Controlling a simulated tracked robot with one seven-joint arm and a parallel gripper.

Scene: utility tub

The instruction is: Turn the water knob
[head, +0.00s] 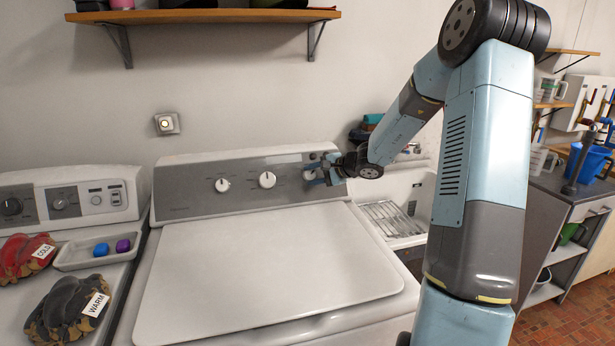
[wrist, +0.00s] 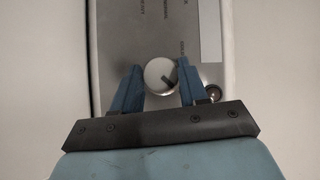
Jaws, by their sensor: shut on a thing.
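The washer's control panel (head: 190,190) has two white round knobs, a left knob (head: 222,185) and a middle knob (head: 267,180), and my gripper (head: 322,170) is at its right end. In the wrist view a white round knob (wrist: 155,74) with a dark pointer mark toward its lower right lies between the two blue fingers of my gripper (wrist: 159,66). The fingers are shut on this knob, one on each side. In the head view the fingers largely hide it.
The washer's wide lid (head: 270,265) is closed and clear. A dryer with red gloves (head: 22,258), dark gloves (head: 68,310) and a tray (head: 70,262) stands at left. A sink (head: 400,185) is right of the washer. A shelf (head: 200,16) hangs above.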

